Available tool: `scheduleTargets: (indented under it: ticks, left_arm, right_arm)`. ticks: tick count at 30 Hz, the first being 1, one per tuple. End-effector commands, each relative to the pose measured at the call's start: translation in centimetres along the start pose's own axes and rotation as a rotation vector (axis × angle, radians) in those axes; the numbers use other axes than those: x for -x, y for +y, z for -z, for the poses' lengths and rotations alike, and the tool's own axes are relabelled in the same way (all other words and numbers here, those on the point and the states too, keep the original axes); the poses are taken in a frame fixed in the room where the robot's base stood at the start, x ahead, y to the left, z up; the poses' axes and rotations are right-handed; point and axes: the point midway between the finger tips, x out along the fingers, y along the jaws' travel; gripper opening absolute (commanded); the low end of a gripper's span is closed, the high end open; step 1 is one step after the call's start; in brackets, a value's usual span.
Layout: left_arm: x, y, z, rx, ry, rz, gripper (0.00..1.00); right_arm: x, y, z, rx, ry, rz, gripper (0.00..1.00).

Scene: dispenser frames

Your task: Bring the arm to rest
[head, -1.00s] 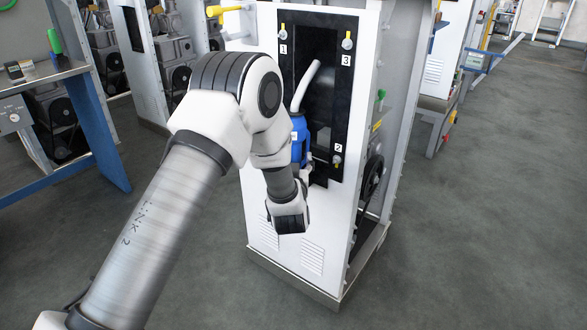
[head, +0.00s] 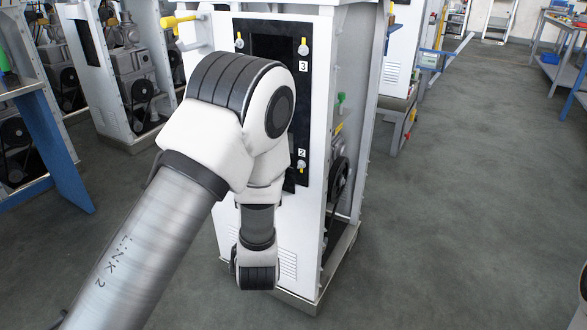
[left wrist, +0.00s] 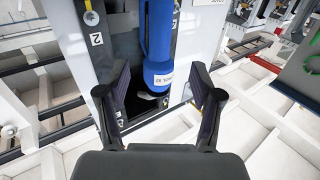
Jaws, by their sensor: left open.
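My left arm (head: 150,240) comes in from the left in the head view and bends in front of the white dispenser frame (head: 345,60). Its wrist end (head: 257,270) hangs low, and its gripper is hidden there. A blue nozzle (left wrist: 157,45) stands just beyond the fingers, in front of the frame's dark panel (left wrist: 114,30). The nozzle is hidden by my arm in the head view. My right gripper is not in view.
The dark panel carries small latches marked 3 (head: 303,47) and 2 (head: 301,166). A yellow handle (head: 178,20) sticks out at the frame's upper left. A blue-edged bench (head: 60,165) stands at the left.

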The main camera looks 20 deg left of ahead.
Motion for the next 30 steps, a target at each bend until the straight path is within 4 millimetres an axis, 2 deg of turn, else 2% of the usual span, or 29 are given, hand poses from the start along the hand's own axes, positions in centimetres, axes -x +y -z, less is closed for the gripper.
scheduleTargets:
  ticks: [4,6,8,11,12,14,15,18,21,24,26,29,30]
  left_arm:
    - [0.0,0.0,-0.2,-0.002,-0.003,0.0,0.66]
    - [0.2,-0.2,-1.4,-0.012,-0.024,0.002,0.66]
    - [0.7,-0.8,-3.7,-0.029,-0.066,0.009,0.66]
    - [2.8,-2.6,-10.0,-0.08,-0.204,0.007,0.66]
    - [4.2,-3.2,-13.1,-0.101,-0.292,-0.01,0.66]
    - [6.8,-4.1,-17.7,-0.132,-0.449,-0.041,0.66]
    - [8.8,-4.6,-20.5,-0.152,-0.556,-0.064,0.66]
    - [13.9,-5.8,-25.8,-0.194,-0.801,-0.121,0.66]
    - [19.0,-6.8,-29.3,-0.23,-1.017,-0.178,0.66]
    - [23.9,-7.7,-31.3,-0.266,-1.216,-0.241,0.66]
    - [26.8,-8.1,-31.8,-0.293,-1.336,-0.289,0.66]
    - [31.4,-8.7,-32.0,-0.357,-1.537,-0.379,0.66]
    - [31.9,-8.9,-30.1,-0.37,-1.563,-0.382,0.66]
  right_arm:
    - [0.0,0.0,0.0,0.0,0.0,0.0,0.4]
    - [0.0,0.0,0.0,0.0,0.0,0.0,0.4]
    - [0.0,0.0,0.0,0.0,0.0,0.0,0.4]
    - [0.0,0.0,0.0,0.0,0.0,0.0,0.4]
    - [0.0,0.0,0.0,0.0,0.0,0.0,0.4]
    - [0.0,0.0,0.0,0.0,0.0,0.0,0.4]
    - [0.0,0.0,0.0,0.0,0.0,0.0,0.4]
    - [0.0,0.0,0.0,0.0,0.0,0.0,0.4]
    - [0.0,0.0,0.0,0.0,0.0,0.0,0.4]
    - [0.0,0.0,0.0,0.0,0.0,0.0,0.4]
    - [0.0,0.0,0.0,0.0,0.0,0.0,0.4]
    - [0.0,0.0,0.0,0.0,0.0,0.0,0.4]
    - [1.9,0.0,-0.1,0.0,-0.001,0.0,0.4]
